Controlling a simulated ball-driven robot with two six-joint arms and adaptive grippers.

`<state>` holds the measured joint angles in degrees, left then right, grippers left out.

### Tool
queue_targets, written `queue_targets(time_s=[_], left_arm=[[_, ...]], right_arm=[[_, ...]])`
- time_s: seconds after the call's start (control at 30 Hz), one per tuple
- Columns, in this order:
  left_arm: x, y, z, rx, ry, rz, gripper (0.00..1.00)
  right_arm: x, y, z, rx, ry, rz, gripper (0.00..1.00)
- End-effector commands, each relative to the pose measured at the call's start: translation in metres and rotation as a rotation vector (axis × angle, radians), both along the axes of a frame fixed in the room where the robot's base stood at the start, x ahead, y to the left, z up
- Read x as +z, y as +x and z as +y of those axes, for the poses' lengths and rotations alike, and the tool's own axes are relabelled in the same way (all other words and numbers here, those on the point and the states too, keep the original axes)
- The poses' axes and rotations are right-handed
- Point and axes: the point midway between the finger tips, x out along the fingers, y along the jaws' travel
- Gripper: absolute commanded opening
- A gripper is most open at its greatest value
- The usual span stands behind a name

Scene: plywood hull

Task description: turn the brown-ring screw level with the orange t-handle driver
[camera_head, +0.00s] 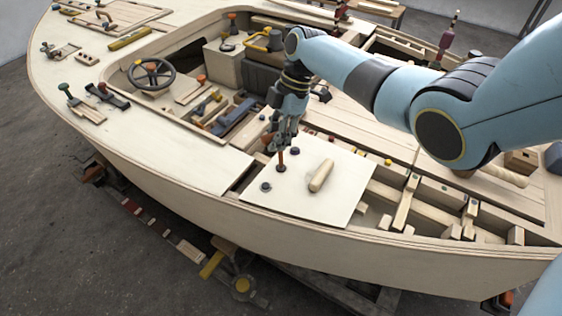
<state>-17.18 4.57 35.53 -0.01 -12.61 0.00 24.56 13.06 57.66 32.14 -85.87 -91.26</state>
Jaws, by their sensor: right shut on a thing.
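My right gripper (284,143) points down over a pale plywood panel (318,212) and is shut on the orange t-handle driver (281,157). Only a reddish lower part of the driver shows below the fingers; the fingers hide much of it. The driver looks upright, and its lower end meets the panel at a dark spot. I cannot tell whether it sits in a screw or which ring colour is there. One dark screw head (266,187) shows in front of the driver, and another (295,151) shows to its right. My left gripper is not in view.
A wooden grip (321,176) lies on the panel to the right of the driver. Open framed bays (420,208) lie right of the panel. The open cockpit with a dark steering wheel (152,74) is at the left. The hull's near edge (250,206) runs in front.

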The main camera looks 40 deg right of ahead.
Motion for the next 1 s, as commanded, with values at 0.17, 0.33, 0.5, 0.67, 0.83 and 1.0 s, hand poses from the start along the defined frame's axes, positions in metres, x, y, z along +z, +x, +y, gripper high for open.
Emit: queue_targets(time_s=[0.17, 0.33, 0.5, 0.67, 0.83, 1.0], left_arm=[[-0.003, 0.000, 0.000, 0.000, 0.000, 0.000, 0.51], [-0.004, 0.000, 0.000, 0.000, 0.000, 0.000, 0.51], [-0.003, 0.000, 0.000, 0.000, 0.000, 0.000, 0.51], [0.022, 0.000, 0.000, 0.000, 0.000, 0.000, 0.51], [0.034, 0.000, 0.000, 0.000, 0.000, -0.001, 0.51], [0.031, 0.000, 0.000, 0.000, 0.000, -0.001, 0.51]], right_arm=[[-0.001, 0.003, -0.005, 0.000, -0.001, -0.001, 0.00], [0.000, 0.004, -0.006, 0.000, -0.001, 0.000, 0.00], [0.000, 0.003, -0.006, -0.005, -0.001, 0.000, 0.00], [0.005, 0.004, -0.004, -0.198, 0.000, 0.003, 0.00], [0.001, 0.007, -0.004, -0.389, -0.001, 0.002, 0.00], [-0.002, 0.008, -0.004, -0.404, -0.001, 0.001, 0.00]])
